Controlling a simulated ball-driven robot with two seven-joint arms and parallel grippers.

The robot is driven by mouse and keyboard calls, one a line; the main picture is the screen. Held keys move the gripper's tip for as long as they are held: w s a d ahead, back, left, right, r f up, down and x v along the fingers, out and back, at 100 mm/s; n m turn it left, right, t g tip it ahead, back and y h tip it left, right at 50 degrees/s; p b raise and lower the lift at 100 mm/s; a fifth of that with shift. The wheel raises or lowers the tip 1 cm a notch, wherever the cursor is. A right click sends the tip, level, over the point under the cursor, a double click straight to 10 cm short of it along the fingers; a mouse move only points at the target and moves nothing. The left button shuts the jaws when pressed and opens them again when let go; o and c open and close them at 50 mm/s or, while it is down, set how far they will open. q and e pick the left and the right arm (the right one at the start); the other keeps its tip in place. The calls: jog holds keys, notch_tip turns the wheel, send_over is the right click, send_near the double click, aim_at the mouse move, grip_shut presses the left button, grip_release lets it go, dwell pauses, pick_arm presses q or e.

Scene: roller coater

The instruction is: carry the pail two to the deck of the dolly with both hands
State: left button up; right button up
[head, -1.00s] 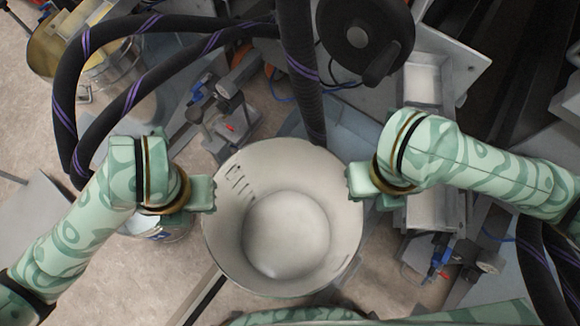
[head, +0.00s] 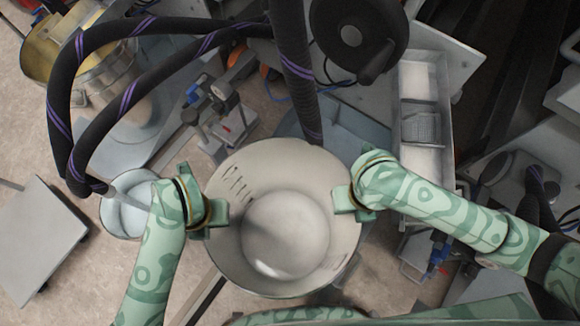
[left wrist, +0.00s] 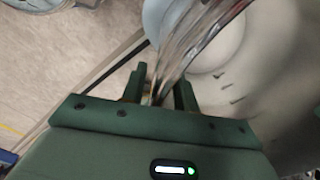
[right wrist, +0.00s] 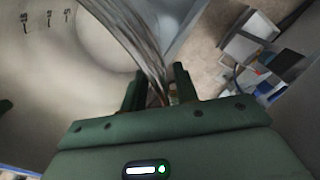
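A large off-white pail (head: 288,170) with marks inside its wall stands upright in the middle of the head view and looks empty. My left gripper (head: 217,213) is over its left rim and my right gripper (head: 345,200) over its right rim. In the left wrist view the fingers (left wrist: 160,88) are apart, with the pail's wall (left wrist: 262,70) running between them. In the right wrist view the fingers (right wrist: 157,88) are likewise apart, astride the pail's wall (right wrist: 45,80). A flat grey wheeled platform (head: 38,235), seemingly the dolly, is at the far left.
A smaller pale pail (head: 125,217) stands behind my left forearm. Brass and steel pots (head: 105,75) are at the upper left. Clamp-like tools (head: 220,110), black hoses and a metal tray (head: 425,85) crowd the back. Bare floor (head: 90,280) lies between the large pail and platform.

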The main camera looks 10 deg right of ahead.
pick_arm(q)
grip_shut()
pick_arm(e)
grip_shut()
pick_arm(q)
jog(key=shift+r, duration=0.1)
pick_arm(e)
jog(key=shift+r, duration=0.1)
dwell(1.0)
